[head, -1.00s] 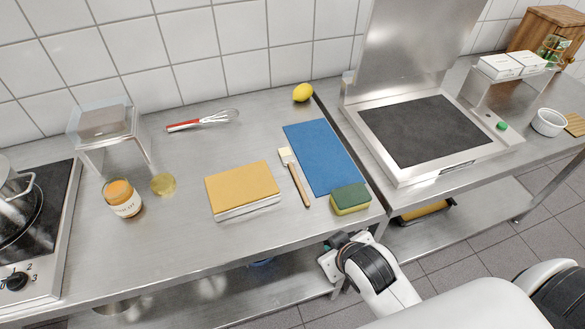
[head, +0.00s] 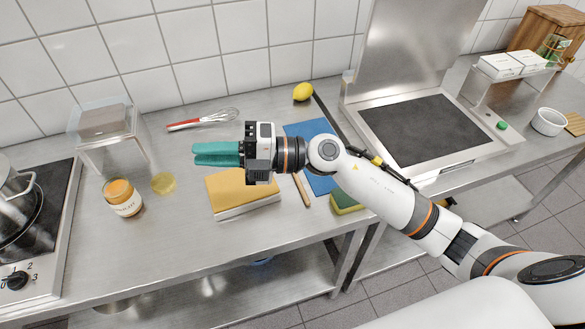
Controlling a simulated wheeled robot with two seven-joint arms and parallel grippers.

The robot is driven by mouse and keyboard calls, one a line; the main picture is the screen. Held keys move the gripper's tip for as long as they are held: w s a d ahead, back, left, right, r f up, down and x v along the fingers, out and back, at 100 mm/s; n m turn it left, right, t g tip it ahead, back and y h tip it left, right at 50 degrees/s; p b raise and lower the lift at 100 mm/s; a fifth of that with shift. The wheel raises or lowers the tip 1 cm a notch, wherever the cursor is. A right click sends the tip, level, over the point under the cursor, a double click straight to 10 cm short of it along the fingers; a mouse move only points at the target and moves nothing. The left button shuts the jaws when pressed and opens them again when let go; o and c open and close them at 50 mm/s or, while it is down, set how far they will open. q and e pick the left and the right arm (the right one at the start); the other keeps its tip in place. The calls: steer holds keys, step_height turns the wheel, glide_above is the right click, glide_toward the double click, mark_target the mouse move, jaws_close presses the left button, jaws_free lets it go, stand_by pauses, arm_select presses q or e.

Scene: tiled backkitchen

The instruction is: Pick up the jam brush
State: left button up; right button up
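The jam brush (head: 302,188) lies on the steel counter, between the yellow-topped block and the blue cloth. Only the lower part of its wooden handle shows; my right arm hides its bristle end. My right gripper (head: 194,154), with teal fingers pointing left, is above the counter, left of the brush and apart from it. The two fingers look close together, and I cannot tell whether they are open or shut. Nothing shows between them. My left gripper is not in view.
A yellow-topped block (head: 228,194) is below my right gripper. A green-and-yellow sponge (head: 345,202) and blue cloth (head: 322,185) lie right of the brush.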

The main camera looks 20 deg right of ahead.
steer(key=d+f+n+g+h, duration=0.4)
steer(key=f+h, duration=0.2)
steer(key=f, duration=0.1)
steer(key=m+g+h, duration=0.1)
steer(key=h, duration=0.9)
glide_toward(303, 189)
steer(key=p+x, duration=0.1)
steer(key=x, duration=0.1)
steer(key=shift+s+f, duration=0.1)
steer(key=shift+f, duration=0.2)
steer(key=p+x, duration=0.2)
steer(key=x, duration=0.3)
steer(key=shift+a+r, duration=0.1)
steer(key=shift+f, duration=0.3)
jaws_close()
